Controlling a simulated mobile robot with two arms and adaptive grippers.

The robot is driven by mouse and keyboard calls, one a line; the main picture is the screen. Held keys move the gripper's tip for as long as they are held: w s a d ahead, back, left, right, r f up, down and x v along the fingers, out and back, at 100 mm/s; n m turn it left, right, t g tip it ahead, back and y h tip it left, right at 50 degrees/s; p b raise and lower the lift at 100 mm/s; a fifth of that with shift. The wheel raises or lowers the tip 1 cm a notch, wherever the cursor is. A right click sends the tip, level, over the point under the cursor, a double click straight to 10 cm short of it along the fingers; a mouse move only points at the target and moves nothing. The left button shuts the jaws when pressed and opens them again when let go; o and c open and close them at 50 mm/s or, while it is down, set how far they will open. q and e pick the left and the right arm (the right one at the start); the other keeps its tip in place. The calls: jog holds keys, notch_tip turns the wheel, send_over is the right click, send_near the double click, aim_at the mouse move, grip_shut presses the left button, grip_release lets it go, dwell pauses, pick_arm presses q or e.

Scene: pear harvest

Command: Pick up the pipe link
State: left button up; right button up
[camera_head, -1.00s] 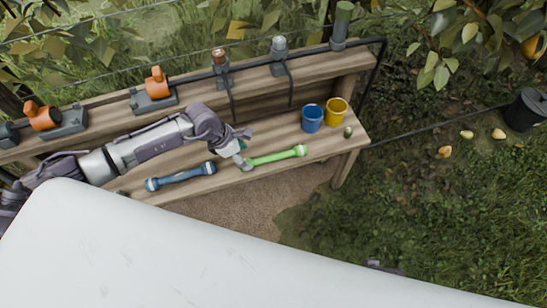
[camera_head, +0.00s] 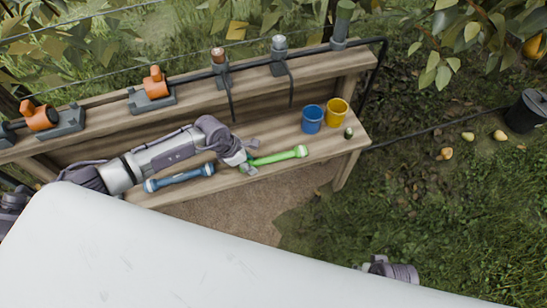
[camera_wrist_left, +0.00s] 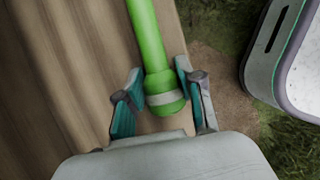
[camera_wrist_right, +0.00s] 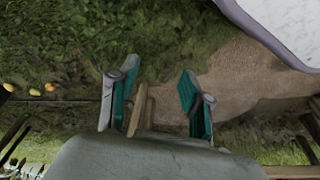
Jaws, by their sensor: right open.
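A green pipe link (camera_head: 280,157) with a pale-banded knob at each end lies on the lower shelf of the wooden bench. A blue pipe link (camera_head: 182,178) lies to its left. My left gripper (camera_head: 250,158) is at the green link's left end. In the left wrist view its open fingers (camera_wrist_left: 161,75) stand on either side of the green link's knob (camera_wrist_left: 165,97), the right finger very close to it; contact cannot be told. My right gripper (camera_wrist_right: 158,95) is open and empty over ground and grass.
A blue cup (camera_head: 312,120) and a yellow cup (camera_head: 337,112) stand right of the green link, with a small dark green object (camera_head: 348,133) beside them. Orange-topped fittings (camera_head: 156,83) and a black pipe sit on the upper shelf. A dark bucket (camera_head: 526,111) stands on the grass.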

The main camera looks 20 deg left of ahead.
pick_arm(q)
grip_shut()
jog(key=shift+r, duration=0.15)
